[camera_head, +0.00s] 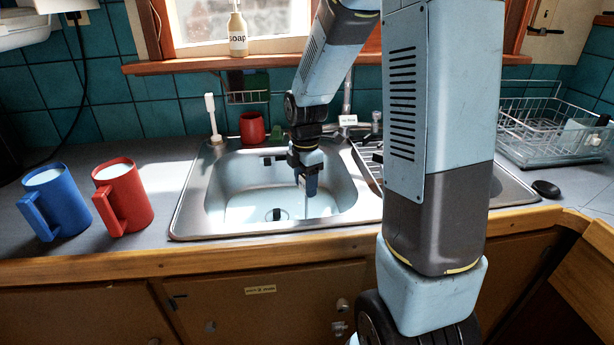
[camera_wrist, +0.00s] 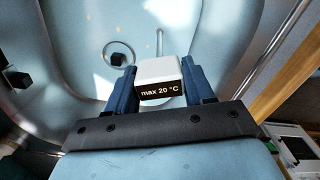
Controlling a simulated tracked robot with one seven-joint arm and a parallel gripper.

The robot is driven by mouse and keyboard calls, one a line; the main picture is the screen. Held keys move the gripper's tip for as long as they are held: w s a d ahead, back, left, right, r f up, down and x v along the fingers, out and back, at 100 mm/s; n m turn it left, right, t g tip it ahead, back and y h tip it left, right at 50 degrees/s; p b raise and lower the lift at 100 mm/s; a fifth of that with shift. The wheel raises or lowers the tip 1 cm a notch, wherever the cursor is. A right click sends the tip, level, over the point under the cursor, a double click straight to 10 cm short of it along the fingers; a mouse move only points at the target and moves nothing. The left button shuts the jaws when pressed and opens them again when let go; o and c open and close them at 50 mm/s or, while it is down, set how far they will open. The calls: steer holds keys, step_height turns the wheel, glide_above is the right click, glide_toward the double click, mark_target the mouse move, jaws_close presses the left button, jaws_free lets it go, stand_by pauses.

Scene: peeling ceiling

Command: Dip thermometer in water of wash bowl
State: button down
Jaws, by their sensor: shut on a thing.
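My gripper (camera_head: 306,183) points down inside the sink's wash bowl (camera_head: 232,168), below the rim. In the wrist view, its two blue fingers (camera_wrist: 159,76) are shut on the white head of the thermometer (camera_wrist: 158,70), which carries a dark label reading "max 20 °C". A thin metal probe runs from the head toward the bowl; in the head view the thermometer (camera_head: 307,206) shows as a thin upright line below the fingers. I cannot tell whether the probe's tip touches water.
A blue mug (camera_head: 62,207) and a red mug (camera_head: 128,200), both with pale contents, stand left of the sink. A red cup (camera_head: 252,128) and a white brush (camera_head: 212,115) stand behind it. A wire dish rack (camera_head: 545,140) is at the right. The bowl's walls surround my gripper.

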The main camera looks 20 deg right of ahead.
steer(key=shift+f, duration=0.1)
stand_by(0.3)
steer(key=shift+f, duration=1.85)
steer(key=shift+r, duration=0.1)
stand_by(2.3)
